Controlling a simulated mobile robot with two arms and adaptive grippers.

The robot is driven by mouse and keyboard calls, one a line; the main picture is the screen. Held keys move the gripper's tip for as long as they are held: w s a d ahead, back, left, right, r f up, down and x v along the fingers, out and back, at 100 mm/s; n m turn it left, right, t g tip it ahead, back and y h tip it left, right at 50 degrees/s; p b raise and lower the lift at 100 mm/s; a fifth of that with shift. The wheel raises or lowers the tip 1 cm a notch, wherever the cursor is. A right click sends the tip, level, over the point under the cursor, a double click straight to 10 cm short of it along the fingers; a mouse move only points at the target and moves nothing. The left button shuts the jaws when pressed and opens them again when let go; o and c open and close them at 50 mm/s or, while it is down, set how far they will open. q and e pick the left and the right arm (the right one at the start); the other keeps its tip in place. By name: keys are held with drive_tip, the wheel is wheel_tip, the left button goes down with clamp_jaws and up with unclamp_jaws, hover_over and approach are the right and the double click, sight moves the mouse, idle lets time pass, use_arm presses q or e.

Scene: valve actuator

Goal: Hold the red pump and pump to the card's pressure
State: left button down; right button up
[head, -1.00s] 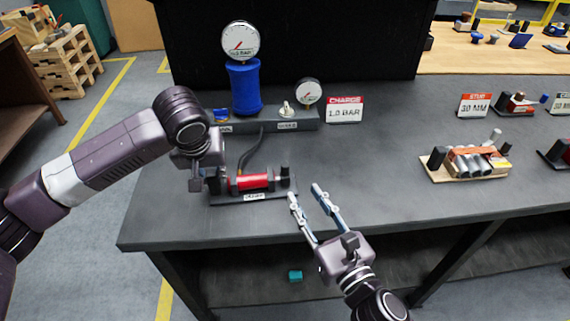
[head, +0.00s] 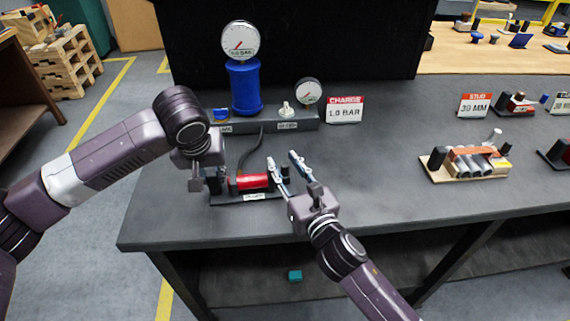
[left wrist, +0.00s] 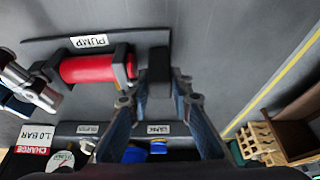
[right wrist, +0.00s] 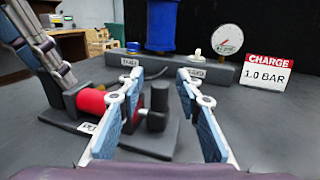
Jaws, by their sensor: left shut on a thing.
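The red pump (head: 254,181) lies on its dark base near the bench's front left. My left gripper (head: 210,178) is shut on the dark block at the pump's left end, which shows between its fingers in the left wrist view (left wrist: 158,82). My right gripper (head: 282,160) is open at the pump's right end. In the right wrist view the black upright handle (right wrist: 158,97) stands between and beyond its fingers, with no visible grip. The card (head: 345,110) reads CHARGE 1.0 BAR. A blue cylinder (head: 245,88) carries a large gauge (head: 240,41); its exact reading is unclear.
A smaller gauge (head: 308,91) and a pale knob (head: 286,109) sit on the dark manifold behind the pump. A dark hose (head: 250,150) runs between them. A board with grey cylinders (head: 465,160) stands to the right. The bench between is clear.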

clamp_jaws()
idle(0.4)
drive_tip(key=shift+w+d, duration=0.15)
drive_tip(key=shift+d, duration=1.25)
drive_tip(key=shift+w+d, duration=0.1)
drive_tip(key=shift+d, duration=1.3)
unclamp_jaws()
drive_tip(key=shift+s, duration=0.15)
drive_tip(key=v, duration=1.1)
drive_tip(key=shift+s+d+r, duration=0.1)
drive_tip(key=shift+s+d, duration=0.1)
drive_tip(key=shift+s, duration=0.15)
